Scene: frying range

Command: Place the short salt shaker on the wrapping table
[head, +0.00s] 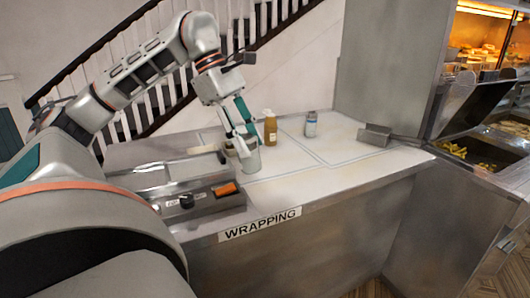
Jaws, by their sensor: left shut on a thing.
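The wrapping table (330,170) has a pale top and a WRAPPING label on its front edge. My left gripper (246,142) reaches over its left part, pointing down. It is shut on a short grey cylinder, which looks like the short salt shaker (251,161). The shaker looks upright; its upper part is partly hidden by the fingers. I cannot tell whether its base touches the table top or is slightly above it. My right gripper is not in view.
A brown sauce bottle (270,130) stands just behind the gripper. A metal holder (375,136) is at the right. A metal appliance (205,190) fills the left. The table's middle front is clear.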

